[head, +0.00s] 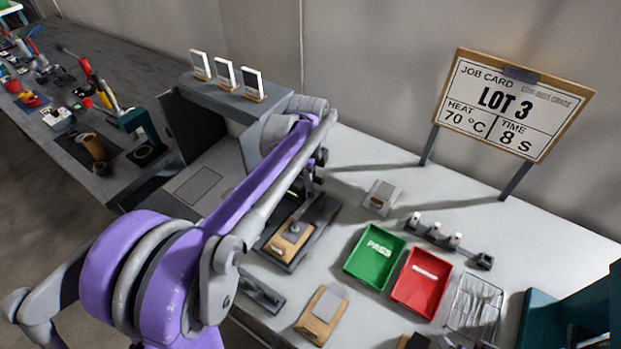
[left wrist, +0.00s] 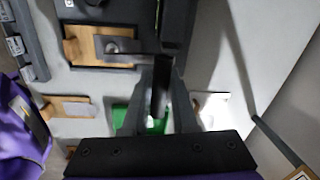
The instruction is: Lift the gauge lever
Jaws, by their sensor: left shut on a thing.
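The gauge (head: 318,222) stands on the work table just past my left forearm, a dark base with a wooden block (head: 291,238) on it. In the left wrist view, the dark upright bar of the gauge lever (left wrist: 161,84) runs between the fingers of my left gripper (left wrist: 160,98). The gripper is shut on this lever. The wooden block (left wrist: 84,45) and a grey piece on it lie to the left of the lever there. In the head view my forearm hides most of the lever and the gripper. My right gripper is in neither view.
A green PASS tray (head: 375,257) and a red tray (head: 421,282) lie to the right, with a wire rack (head: 474,306) beyond. Another wooden block (head: 322,314) lies in front. A job card board (head: 512,104) stands at the back. A grey shelf (head: 237,98) stands behind my arm.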

